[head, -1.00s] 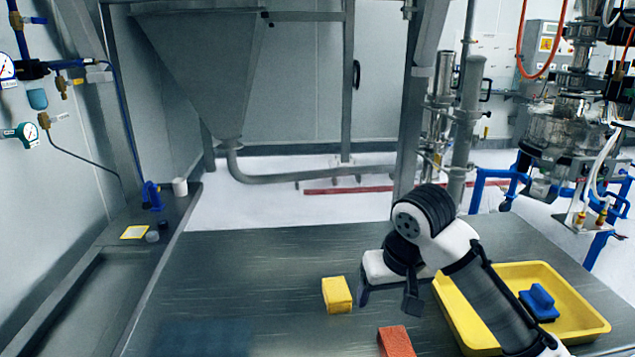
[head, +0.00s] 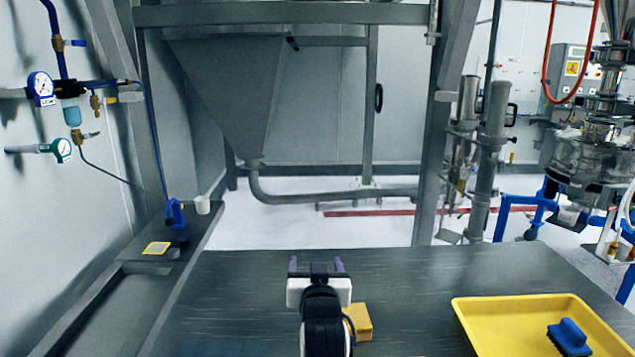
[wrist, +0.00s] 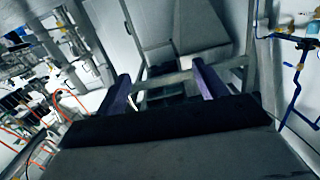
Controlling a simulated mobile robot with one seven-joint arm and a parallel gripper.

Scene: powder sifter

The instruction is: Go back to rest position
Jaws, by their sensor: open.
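My gripper (head: 316,266) is raised above the dark table in the middle of the head view, with its two fingers apart and pointing away from me. In the wrist view my gripper (wrist: 160,85) also shows two separated fingers with nothing between them. The wrist view looks out over the room toward the grey hopper frame (wrist: 185,70), and it is tilted. My arm hides part of the table and part of the yellow block.
A yellow block (head: 360,322) lies on the dark table (head: 420,285) just right of my arm. A yellow tray (head: 480,318) holding a blue brush (head: 569,336) is at the right. A grey hopper (head: 228,95) stands behind. A side ledge (head: 195,240) runs along the left.

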